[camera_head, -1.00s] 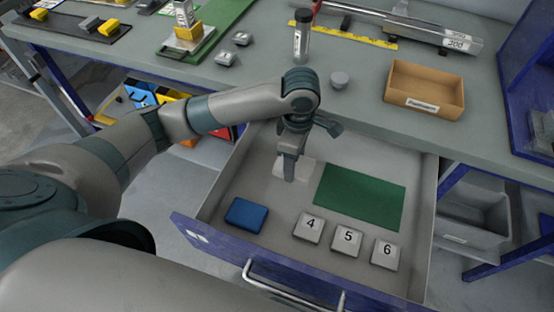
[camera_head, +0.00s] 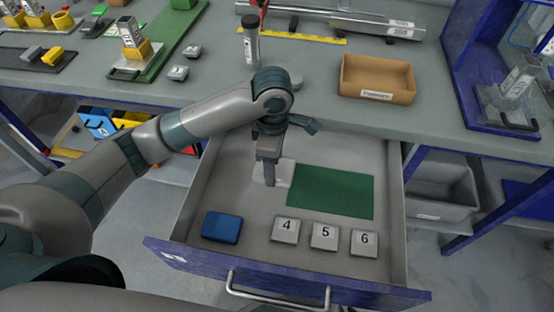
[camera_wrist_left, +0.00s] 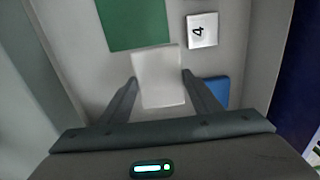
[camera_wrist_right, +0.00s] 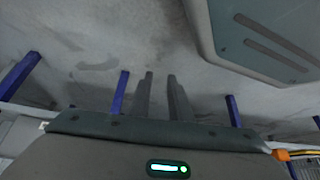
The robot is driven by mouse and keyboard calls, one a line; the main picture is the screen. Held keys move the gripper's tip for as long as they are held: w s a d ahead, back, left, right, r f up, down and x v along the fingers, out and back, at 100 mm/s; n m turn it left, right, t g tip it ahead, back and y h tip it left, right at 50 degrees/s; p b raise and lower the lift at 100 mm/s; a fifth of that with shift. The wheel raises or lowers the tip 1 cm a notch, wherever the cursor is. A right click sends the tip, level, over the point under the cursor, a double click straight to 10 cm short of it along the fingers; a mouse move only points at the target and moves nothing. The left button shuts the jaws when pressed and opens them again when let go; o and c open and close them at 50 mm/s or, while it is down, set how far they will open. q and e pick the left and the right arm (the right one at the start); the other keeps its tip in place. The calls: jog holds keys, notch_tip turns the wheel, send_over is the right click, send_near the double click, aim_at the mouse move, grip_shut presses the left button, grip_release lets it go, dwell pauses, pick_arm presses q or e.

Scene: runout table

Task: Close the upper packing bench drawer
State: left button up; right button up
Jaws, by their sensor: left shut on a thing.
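The upper packing bench drawer (camera_head: 200,262) stands pulled out from under the bench, with a blue front and a metal bar handle (camera_head: 278,299). Inside lie a blue block (camera_head: 222,227), tiles numbered 4 (camera_head: 286,229), 5 (camera_head: 324,236) and 6 (camera_head: 364,242), and a green mat (camera_head: 331,191). My left gripper (camera_head: 269,185) reaches down into the drawer. In the left wrist view its fingers (camera_wrist_left: 160,80) are shut on a plain white tile (camera_wrist_left: 158,78) beside the green mat. My right gripper (camera_wrist_right: 160,75) points over the floor, its fingers slightly apart and empty.
The bench top (camera_head: 320,115) above the drawer holds a cardboard box (camera_head: 377,80), a dark-capped tube (camera_head: 251,45) and a yellow ruler (camera_head: 300,35). Grey bins (camera_head: 440,190) stand under the bench on the right. A blue-framed stand is at right.

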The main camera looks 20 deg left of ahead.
pick_arm(q)
jog(key=shift+a+r+m, duration=0.25)
jog(key=shift+r+m, duration=0.2)
jog(key=shift+m, duration=0.25)
jog(key=a+r+m, duration=0.1)
jog(key=m, duration=0.1)
jog(key=a+r+m, duration=0.1)
jog(key=r+m, duration=0.1)
jog(key=m, duration=0.1)
jog(key=s+a+r+m, duration=0.1)
jog(key=r+m, duration=0.1)
jog(key=m, duration=0.1)
jog(key=shift+a, duration=0.35)
jog(key=s+a+r+m, duration=0.3)
jog(key=r+m, duration=0.1)
jog(key=m, duration=0.5)
jog(key=shift+s+a+r, duration=0.15)
jog(key=shift+a+r, duration=0.05)
jog(key=shift+a, duration=0.2)
